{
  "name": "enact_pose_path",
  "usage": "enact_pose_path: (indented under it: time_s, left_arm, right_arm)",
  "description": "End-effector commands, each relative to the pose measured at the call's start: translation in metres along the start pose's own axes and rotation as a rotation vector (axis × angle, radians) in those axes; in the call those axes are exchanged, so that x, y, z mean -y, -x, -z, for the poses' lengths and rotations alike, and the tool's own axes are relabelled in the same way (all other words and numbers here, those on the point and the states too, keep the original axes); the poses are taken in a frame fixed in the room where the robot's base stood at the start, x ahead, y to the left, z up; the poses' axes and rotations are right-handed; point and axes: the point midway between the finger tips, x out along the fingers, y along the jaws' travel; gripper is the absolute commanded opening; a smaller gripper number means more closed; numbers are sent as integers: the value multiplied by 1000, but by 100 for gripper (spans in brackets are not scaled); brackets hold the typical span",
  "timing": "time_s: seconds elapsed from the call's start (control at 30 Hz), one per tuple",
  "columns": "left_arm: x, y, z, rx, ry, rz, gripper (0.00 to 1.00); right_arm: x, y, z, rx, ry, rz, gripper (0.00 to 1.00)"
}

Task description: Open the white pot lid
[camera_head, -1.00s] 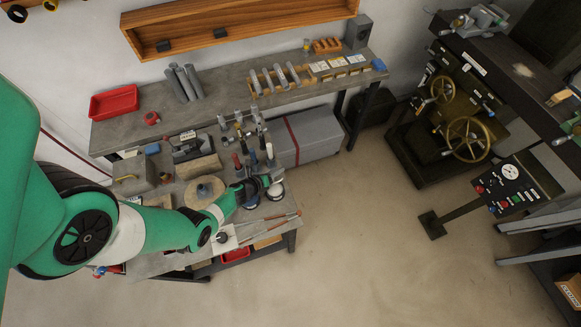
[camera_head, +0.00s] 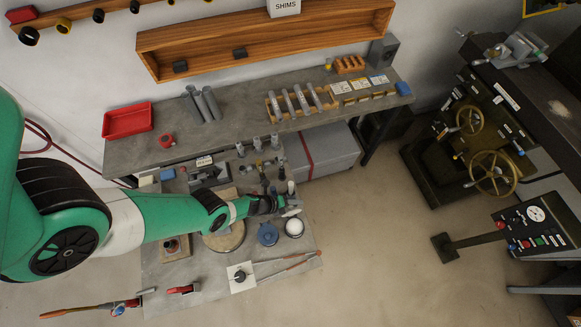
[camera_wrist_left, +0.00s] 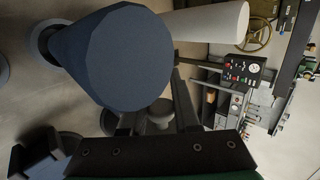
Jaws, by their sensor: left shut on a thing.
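The white pot (camera_head: 294,227) stands near the right edge of the low bench in the head view, beside the blue pot (camera_head: 268,234). My left gripper (camera_head: 277,205) is just behind these pots in the picture and clear of them. It is shut on a small grey knob (camera_wrist_left: 160,113), seen between its fingers in the left wrist view. A thin pale disc edge (camera_head: 291,212), apparently the white pot lid, shows at the gripper's tip. Most of the lid is hidden. My right gripper is not in view.
A dark blue tapered piece (camera_wrist_left: 120,55) and a white cylinder (camera_wrist_left: 205,22) are close to the gripper in the left wrist view. A round wooden disc (camera_head: 224,238), a white square plate (camera_head: 241,277) and long rods (camera_head: 288,268) lie on the bench.

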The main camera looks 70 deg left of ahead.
Motion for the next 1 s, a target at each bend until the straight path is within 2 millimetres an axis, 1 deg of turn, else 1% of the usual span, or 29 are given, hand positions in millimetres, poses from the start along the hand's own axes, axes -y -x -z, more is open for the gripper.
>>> enact_pose_path:
  time_s: [0.17, 0.47, 0.5, 0.67, 1.0]
  left_arm:
    - [0, 0, 6, -12, 13, -2, 0]
    - [-1, 0, 7, -13, 15, -2, 0]
    - [-1, 0, 7, -13, 15, -2, 31]
    - [0, 0, 7, -12, 14, -2, 60]
    - [2, 2, 6, -12, 13, -1, 61]
  right_arm:
    - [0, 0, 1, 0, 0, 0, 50]
    - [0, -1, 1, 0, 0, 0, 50]
    - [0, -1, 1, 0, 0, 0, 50]
    - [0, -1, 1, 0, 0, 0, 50]
    - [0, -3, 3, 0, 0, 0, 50]
